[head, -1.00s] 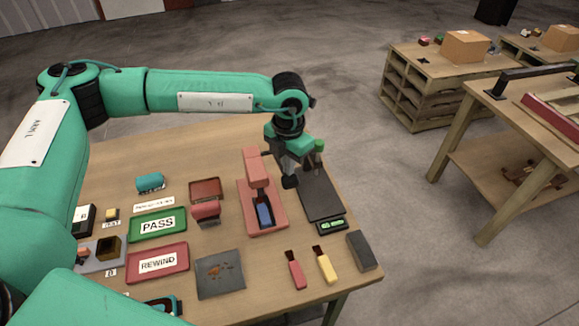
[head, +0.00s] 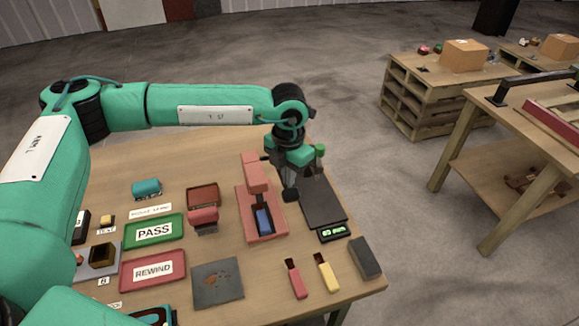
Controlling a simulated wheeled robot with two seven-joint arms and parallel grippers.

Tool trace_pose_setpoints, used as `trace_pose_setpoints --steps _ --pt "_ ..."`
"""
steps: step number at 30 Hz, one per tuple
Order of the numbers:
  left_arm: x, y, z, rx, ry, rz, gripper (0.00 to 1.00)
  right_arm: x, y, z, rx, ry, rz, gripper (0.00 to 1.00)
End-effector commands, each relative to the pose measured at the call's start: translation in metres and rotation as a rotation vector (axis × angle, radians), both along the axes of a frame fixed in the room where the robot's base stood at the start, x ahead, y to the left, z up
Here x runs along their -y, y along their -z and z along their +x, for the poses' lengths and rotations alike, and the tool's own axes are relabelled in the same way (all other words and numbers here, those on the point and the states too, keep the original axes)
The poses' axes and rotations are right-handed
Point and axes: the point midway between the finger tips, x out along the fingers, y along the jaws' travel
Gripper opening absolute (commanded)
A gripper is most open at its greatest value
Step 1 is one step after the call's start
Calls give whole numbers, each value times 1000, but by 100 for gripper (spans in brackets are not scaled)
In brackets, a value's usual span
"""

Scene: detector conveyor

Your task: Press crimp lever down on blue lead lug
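The crimp tool has a red base (head: 268,236) standing on the wooden table, with a red lever (head: 256,177) raised at its far end. The blue lead lug (head: 264,220) lies in the dark slot of the base, in front of the lever. My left gripper (head: 277,177) comes down just behind and right of the lever. Its dark fingers look spread, one partly hidden behind the lever and one to the right of it. I cannot tell whether either touches the lever. My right gripper is not in view.
A dark scale (head: 322,203) with a green display stands close right of the tool. Red (head: 296,280) and yellow (head: 327,273) lugs and a grey block (head: 364,258) lie in front. A green PASS tray (head: 175,228), red REWIND tray (head: 178,270) and red stamp (head: 203,217) are left.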

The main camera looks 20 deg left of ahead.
Motion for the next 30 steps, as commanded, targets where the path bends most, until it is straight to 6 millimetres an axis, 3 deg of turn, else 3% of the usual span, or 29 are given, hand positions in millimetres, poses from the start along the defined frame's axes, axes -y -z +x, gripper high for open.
trace_pose_setpoints --steps 24,30 --pt "0 -84 -1 -4 1 0 0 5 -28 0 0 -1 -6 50" --pt "0 -97 -1 -3 1 0 0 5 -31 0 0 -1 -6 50"
